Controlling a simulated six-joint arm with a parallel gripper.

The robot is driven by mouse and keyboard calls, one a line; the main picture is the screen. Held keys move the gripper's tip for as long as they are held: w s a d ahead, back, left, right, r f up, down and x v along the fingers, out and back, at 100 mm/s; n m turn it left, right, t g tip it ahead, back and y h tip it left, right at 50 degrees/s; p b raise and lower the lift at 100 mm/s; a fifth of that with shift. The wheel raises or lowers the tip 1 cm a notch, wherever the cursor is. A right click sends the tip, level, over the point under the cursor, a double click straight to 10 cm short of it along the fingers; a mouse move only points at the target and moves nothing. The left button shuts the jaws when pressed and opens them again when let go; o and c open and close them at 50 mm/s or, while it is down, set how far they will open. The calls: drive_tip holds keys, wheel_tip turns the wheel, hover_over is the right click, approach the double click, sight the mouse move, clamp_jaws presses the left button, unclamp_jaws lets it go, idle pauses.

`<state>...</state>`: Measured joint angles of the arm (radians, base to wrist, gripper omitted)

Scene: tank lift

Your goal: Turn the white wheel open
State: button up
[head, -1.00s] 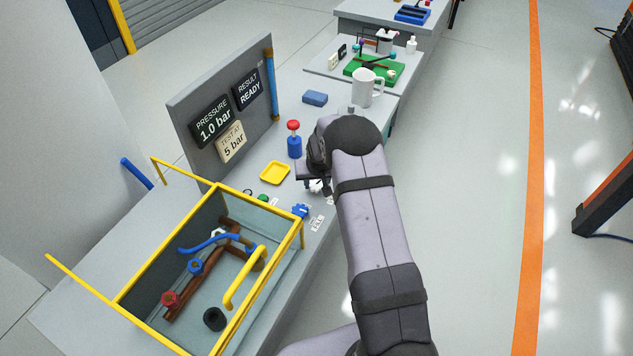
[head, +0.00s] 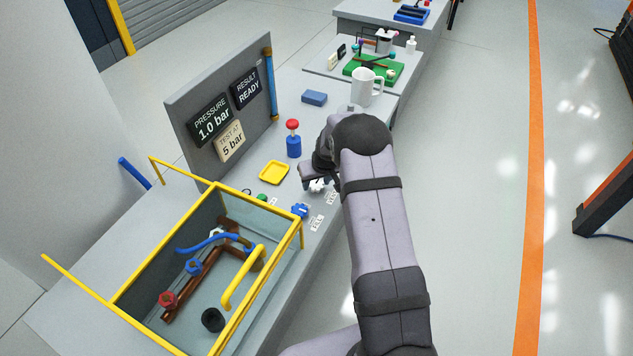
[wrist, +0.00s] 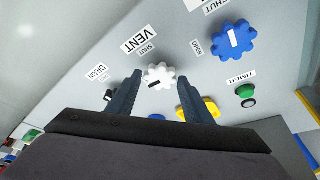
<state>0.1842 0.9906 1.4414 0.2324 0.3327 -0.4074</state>
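The white wheel (wrist: 160,76) is a small scalloped knob with a dark mark near its lower rim, on the grey bench top beside the VENT label (wrist: 140,39). SHUT and OPEN labels flank it. In the head view the white wheel (head: 316,186) shows just below my gripper (head: 318,176), partly hidden by it. In the wrist view my gripper (wrist: 159,78) is open, with one fingertip to each side of the wheel and gaps between. I cannot tell whether the fingertips are level with the wheel or above it.
A blue wheel (wrist: 234,38) sits close by, with a green button (wrist: 245,91) and a yellow tray (wrist: 198,108). The yellow-framed tank (head: 215,187), a blue pump with a red knob (head: 293,146) and a sign panel (head: 180,110) stand on the bench.

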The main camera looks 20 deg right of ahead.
drive_tip(key=shift+o, duration=0.5)
drive_tip(key=shift+r, duration=0.1)
drive_tip(key=b+v, duration=0.2)
drive_tip(key=v, duration=0.5)
drive_tip(key=shift+s, duration=0.1)
idle(0.4)
drive_tip(key=s+f+g, duration=0.1)
drive_tip(key=s+f, duration=0.1)
drive_tip(key=s, duration=0.2)
drive_tip(key=s+a+f+m+g, duration=0.1)
drive_tip(key=s, duration=0.2)
drive_tip(key=s+a+f+m+g, duration=0.1)
drive_tip(key=s+f, duration=0.1)
drive_tip(key=s, duration=0.2)
drive_tip(key=shift+s+f+g+y, duration=0.3)
drive_tip(key=shift+f, duration=0.05)
drive_tip(key=s+a+r+g, duration=0.2)
drive_tip(key=s+r, duration=0.1)
drive_tip(key=s, duration=0.9)
drive_tip(key=s+a+r+g, duration=0.1)
drive_tip(key=s+a+r, duration=0.2)
drive_tip(key=s, duration=0.9)
wheel_tip(320, 180, up, 5)
drive_tip(key=w+a+n+t, duration=0.1)
drive_tip(key=w+a+t, duration=0.1)
drive_tip(key=shift+w+r+n, duration=0.2)
drive_tip(key=shift+w+n, duration=0.05)
drive_tip(key=shift+n, duration=0.15)
